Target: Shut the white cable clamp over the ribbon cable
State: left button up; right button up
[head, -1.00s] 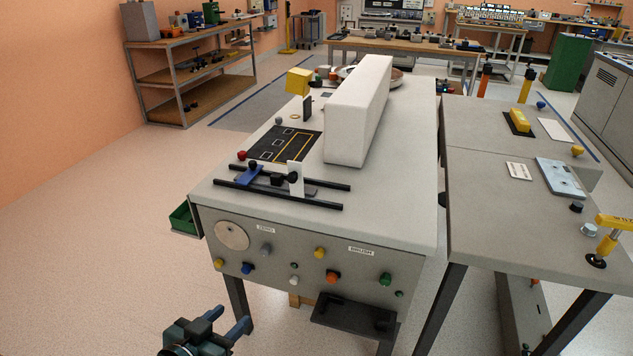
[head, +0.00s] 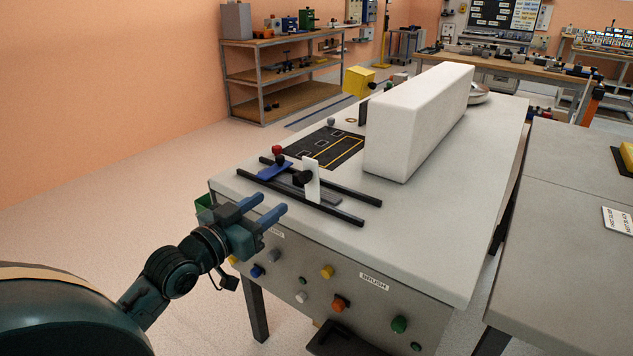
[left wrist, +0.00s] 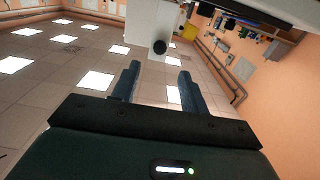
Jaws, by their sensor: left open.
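A white upright plate with a black knob, which looks like the cable clamp (head: 313,178), stands on a rail fixture near the bench's front edge. It looks raised, not lying flat. In the left wrist view the white clamp (left wrist: 152,22) and its black knob show ahead of the fingers. I cannot make out the ribbon cable. My left gripper (head: 273,203) is open and empty, at the front left of the bench, apart from the clamp and to its lower left. Its two blue fingers (left wrist: 159,72) are spread in the wrist view. My right gripper is not in view.
Two black rails (head: 345,208) carry the fixture. A blue piece (head: 274,168) with a red knob (head: 277,150) sits left of the clamp. A long white block (head: 415,120) stands behind on the bench (head: 440,230). Knobs stick out from the bench's front panel.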

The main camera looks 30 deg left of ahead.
aim_at(302, 181)
pick_arm(q)
jog(key=w, duration=0.8)
jog(key=w+d, duration=0.1)
jog(key=w, duration=0.3)
jog(key=shift+w, duration=0.35)
jog(key=shift+c, duration=0.3)
grip_shut()
